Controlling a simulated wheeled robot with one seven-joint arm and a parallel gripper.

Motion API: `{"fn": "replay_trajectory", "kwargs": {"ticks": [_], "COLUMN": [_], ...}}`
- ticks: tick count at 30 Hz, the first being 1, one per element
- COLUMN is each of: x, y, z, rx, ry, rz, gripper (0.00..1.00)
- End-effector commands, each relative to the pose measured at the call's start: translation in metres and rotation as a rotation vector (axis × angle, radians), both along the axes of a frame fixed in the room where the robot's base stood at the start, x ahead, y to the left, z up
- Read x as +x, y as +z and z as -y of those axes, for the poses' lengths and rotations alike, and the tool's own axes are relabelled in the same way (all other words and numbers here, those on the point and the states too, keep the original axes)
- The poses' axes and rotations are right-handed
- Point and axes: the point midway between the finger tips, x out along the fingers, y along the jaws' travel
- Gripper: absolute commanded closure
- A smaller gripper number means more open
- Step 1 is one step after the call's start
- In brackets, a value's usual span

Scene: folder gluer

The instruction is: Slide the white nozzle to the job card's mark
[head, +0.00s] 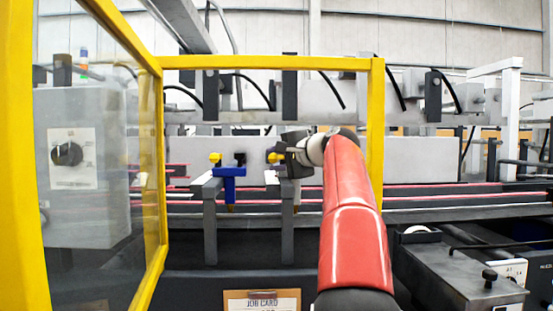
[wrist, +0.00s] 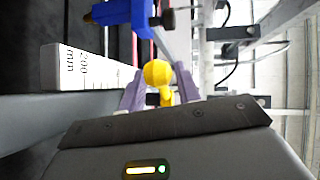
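My gripper (head: 284,156) is at the right of two yellow knobs, above a grey rail bracket. In the wrist view its two pale purple fingers (wrist: 160,88) stand close on either side of a yellow knob (wrist: 157,73). I cannot tell whether they press on it.
A blue nozzle (head: 229,172) with its own yellow knob (head: 215,158) is just left of my gripper. A white scale marked 200 mm (wrist: 75,66) shows in the wrist view. A yellow-framed clear guard (head: 158,150) stands at the left. Dark bars hang behind.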

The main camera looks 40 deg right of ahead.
Motion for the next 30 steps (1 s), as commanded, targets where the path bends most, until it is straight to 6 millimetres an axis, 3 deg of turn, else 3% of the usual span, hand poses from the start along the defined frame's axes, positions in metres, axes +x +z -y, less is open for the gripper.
{"fn": "replay_trajectory", "kwargs": {"ticks": [11, 24, 30], "x": [-0.003, -0.067, -0.077], "y": [0.001, 0.012, 0.014], "z": [0.000, 0.005, 0.004], "rx": [-0.001, -0.001, 0.000], "ry": [-0.002, -0.004, -0.001], "rz": [0.002, 0.001, 0.001], "gripper": [0.59, 0.59, 0.59]}}
